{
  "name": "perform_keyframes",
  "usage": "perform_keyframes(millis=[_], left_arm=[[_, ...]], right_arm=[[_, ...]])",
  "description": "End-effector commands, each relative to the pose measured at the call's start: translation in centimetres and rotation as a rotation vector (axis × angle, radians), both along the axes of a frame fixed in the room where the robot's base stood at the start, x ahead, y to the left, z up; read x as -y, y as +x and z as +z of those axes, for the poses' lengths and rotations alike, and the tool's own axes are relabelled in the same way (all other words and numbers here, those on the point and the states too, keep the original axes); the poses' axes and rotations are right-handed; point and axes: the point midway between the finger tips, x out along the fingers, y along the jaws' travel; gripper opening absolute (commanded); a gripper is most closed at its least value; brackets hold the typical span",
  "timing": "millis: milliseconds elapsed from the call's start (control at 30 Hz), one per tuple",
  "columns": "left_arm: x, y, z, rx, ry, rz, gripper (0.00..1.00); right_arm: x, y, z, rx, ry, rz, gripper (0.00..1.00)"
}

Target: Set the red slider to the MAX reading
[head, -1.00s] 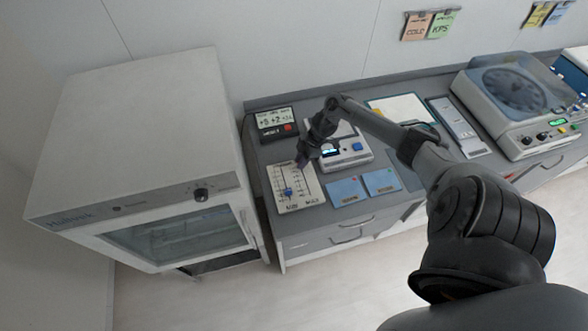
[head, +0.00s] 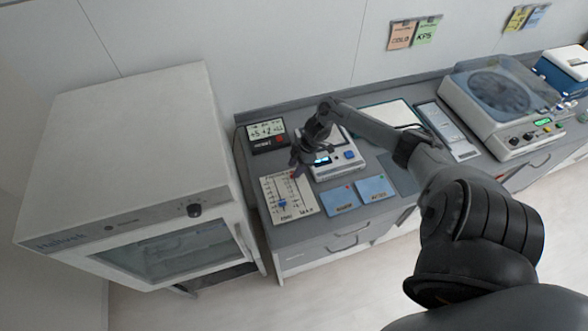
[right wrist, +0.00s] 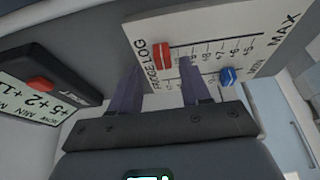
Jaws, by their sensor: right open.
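The slider panel (head: 306,205) is a pale board with two scaled tracks, lying at the left end of the counter. In the right wrist view, the red slider (right wrist: 162,57) is at the title end of its track, and the MAX label (right wrist: 285,31) is beyond the other end. The blue slider (right wrist: 228,75) is on the other track; it also shows in the head view (head: 282,203). My right gripper (head: 295,172) is open over the panel's far end. My left gripper is out of view.
A small display box (head: 265,137) with a red button stands just behind the panel. A scale-like device (head: 345,163) is to the right, and blue cards (head: 376,189) lie in front of it. A white cabinet (head: 130,150) stands close on the left.

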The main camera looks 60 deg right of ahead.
Motion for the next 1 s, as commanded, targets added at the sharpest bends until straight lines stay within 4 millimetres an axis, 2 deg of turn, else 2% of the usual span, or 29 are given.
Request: perform_keyframes(millis=[300, 500, 700, 1000], left_arm=[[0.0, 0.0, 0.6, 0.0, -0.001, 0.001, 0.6], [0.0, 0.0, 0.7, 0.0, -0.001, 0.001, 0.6], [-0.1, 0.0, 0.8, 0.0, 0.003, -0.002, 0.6], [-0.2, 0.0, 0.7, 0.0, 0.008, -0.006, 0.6]], right_arm=[[1.6, -1.6, 5.1, -0.002, -0.004, 0.001, 0.47], [2.1, -2.3, 7.2, -0.002, -0.003, 0.0, 0.47], [2.3, -2.5, 8.0, -0.002, -0.003, 0.0, 0.47], [2.3, -2.4, 8.0, -0.001, -0.002, 0.0, 0.47]])
